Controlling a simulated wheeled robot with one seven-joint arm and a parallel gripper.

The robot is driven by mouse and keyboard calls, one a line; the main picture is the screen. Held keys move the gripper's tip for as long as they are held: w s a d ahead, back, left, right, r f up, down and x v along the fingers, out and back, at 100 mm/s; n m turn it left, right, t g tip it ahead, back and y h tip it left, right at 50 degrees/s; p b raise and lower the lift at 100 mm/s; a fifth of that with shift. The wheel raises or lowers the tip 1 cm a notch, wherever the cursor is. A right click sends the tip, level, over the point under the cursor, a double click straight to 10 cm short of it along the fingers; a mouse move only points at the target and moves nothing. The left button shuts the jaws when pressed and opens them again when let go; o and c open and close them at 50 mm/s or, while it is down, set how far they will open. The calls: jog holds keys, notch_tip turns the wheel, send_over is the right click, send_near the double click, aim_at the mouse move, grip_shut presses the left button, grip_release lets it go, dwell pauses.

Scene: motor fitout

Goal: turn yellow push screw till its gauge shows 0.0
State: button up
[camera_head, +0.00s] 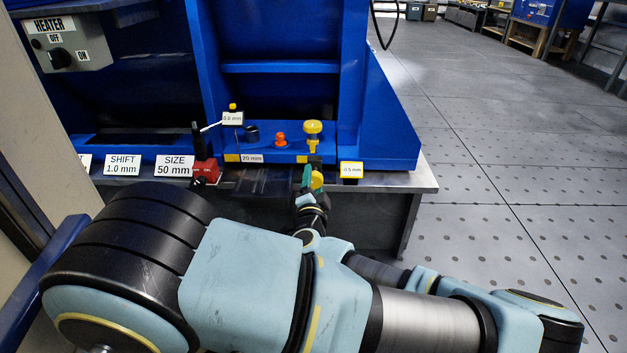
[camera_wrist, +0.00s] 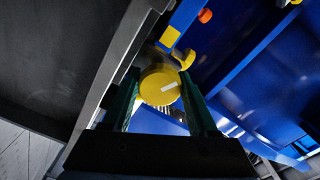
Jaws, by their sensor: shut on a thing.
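The yellow push screw shows as a round yellow knob with a pale mark on its face (camera_wrist: 160,88) in the wrist view. My gripper (camera_wrist: 162,98) has its green fingers on both sides of this knob and is shut on it. In the head view the push screw (camera_head: 317,181) is at the front edge of the bench, partly hidden by my gripper (camera_head: 312,183). A yellow-edged gauge (camera_head: 351,170) just to its right reads -0.5 mm. The screw's shaft is hidden.
A taller yellow knob (camera_head: 313,128) and an orange knob (camera_head: 281,140) stand on the blue fixture behind. Another small display (camera_head: 232,118) reads 0.0 mm. Open floor lies right.

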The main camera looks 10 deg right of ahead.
jog(key=m, duration=0.6)
jog(key=shift+b, duration=0.3)
jog(key=m+b, duration=0.1)
jog(key=m, duration=0.5)
jog(key=shift+m, duration=0.3)
jog(key=o, duration=1.4)
jog(key=s, duration=0.3)
jog(key=s+a+p, duration=0.1)
jog(key=s, duration=0.3)
jog(key=s+a, duration=0.1)
jog(key=s, duration=0.2)
jog(key=shift+s+p, duration=0.3)
jog(key=shift+s, duration=0.05)
